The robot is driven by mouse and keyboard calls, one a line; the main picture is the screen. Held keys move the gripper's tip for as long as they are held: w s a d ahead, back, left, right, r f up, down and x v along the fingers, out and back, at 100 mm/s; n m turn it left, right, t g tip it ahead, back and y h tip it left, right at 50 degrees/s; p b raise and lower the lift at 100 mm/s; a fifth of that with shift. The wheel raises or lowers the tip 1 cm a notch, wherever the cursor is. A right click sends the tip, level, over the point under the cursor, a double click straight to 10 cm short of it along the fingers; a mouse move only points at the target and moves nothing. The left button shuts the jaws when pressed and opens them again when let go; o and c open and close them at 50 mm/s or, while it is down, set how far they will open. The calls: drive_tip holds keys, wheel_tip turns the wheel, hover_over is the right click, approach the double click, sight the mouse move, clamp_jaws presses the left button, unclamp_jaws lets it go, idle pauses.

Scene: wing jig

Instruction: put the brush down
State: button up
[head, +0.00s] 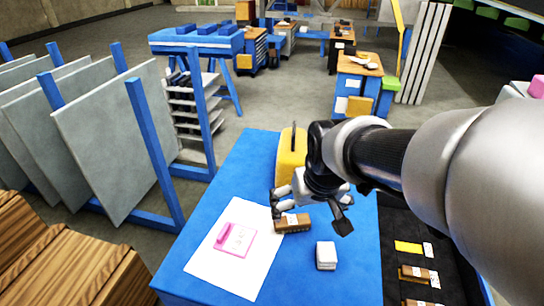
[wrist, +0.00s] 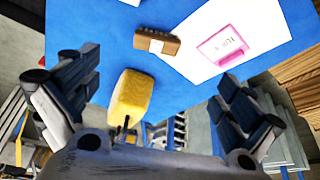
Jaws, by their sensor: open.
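The brush, a brown block with a white label (head: 292,223), lies on the blue table (head: 347,282) at the right edge of a white sheet (head: 212,262). In the wrist view the brush (wrist: 143,41) lies beyond the fingertips, partly over the sheet's edge. My gripper (head: 308,212) is open above the table, its left finger close to the brush in the head view. In the wrist view the two fingers of my gripper (wrist: 155,84) are wide apart with nothing held between them. Whether a finger touches the brush I cannot tell.
A pink labelled item (head: 236,240) lies on the sheet. A small white box (head: 326,256) stands right of it. A yellow case with a dark handle (head: 290,160) stands behind the gripper. A dark tray with labelled items (head: 395,278) is at the right.

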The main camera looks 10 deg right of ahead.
approach(292, 220)
drive_tip(key=b+x, duration=0.2)
drive_tip(key=x, duration=0.3)
drive_tip(key=shift+w+f, duration=0.1)
drive_tip(key=shift+w, duration=0.1)
drive_tip(key=b+x, duration=0.1)
drive_tip(key=x, duration=0.4)
drive_tip(key=shift+f, duration=0.2)
drive_tip(key=shift+s, duration=0.1)
drive_tip(key=shift+c, duration=0.4)
drive_tip(key=c, duration=0.9)
drive_tip(key=shift+o, duration=0.2)
drive_tip(key=shift+r, duration=0.15)
wheel_tip(292, 220, up, 20)
drive_tip(key=p, duration=0.3)
